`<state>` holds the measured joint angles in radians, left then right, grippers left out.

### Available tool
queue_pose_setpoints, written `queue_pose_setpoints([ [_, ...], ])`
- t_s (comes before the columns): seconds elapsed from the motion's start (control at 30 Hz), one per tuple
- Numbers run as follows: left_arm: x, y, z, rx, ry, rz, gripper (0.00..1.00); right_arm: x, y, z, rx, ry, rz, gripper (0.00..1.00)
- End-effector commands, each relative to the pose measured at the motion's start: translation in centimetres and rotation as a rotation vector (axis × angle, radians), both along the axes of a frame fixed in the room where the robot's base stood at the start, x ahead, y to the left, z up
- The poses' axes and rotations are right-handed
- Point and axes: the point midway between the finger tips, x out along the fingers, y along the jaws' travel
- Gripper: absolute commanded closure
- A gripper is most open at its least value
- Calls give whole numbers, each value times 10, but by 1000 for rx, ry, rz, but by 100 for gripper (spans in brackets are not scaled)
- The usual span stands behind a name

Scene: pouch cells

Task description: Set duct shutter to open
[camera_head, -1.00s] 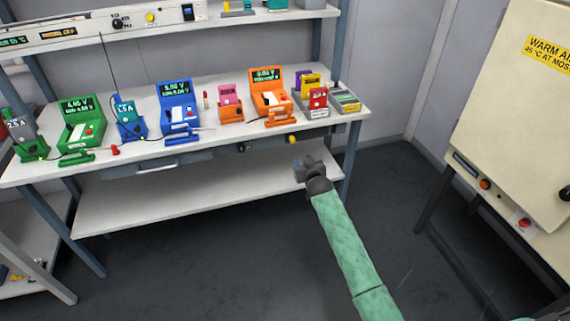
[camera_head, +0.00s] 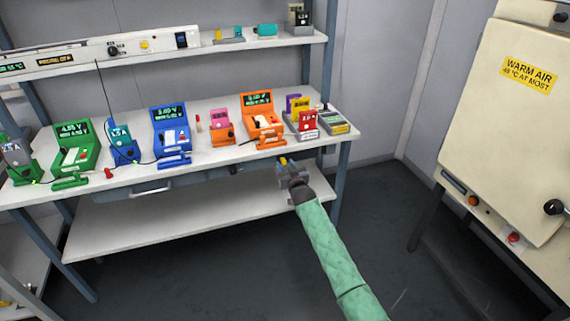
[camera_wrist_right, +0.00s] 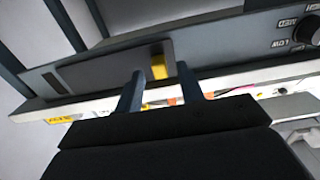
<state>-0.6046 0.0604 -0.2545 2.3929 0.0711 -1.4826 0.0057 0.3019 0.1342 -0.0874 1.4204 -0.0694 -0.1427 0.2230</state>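A yellow tab (camera_head: 283,160), which looks like the shutter's slider, sits on the grey panel under the bench's front edge. In the right wrist view the yellow tab (camera_wrist_right: 158,67) stands at the right end of a dark plate, with a dark slot to its left. My right gripper (camera_head: 289,171) is just in front of the tab. In the wrist view my right gripper (camera_wrist_right: 160,72) is open, and the tab shows between its two fingertips. I cannot tell whether they touch it. No lettering for the tab is readable. My left gripper is not in view.
A black dial (camera_wrist_right: 308,30) with speed lettering is on the same panel. The white bench (camera_head: 110,183) above holds several coloured testers. A cream warm-air cabinet (camera_head: 480,130) stands at the right. The floor between them is clear.

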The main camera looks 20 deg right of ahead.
Motion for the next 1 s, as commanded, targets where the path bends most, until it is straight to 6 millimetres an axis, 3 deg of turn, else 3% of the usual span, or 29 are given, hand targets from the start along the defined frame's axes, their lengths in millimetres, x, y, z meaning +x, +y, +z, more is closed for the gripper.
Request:
queue_pose_setpoints([
  [0.2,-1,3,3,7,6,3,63,14,0,0,0,2,0,62],
  [0.5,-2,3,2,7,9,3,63,15,1,-1,0,1,0,62],
  [0.7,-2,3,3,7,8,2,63,15,1,-1,0,1,0,100],
  [1.0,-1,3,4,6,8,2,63,16,-8,0,-3,1,-1,100],
])
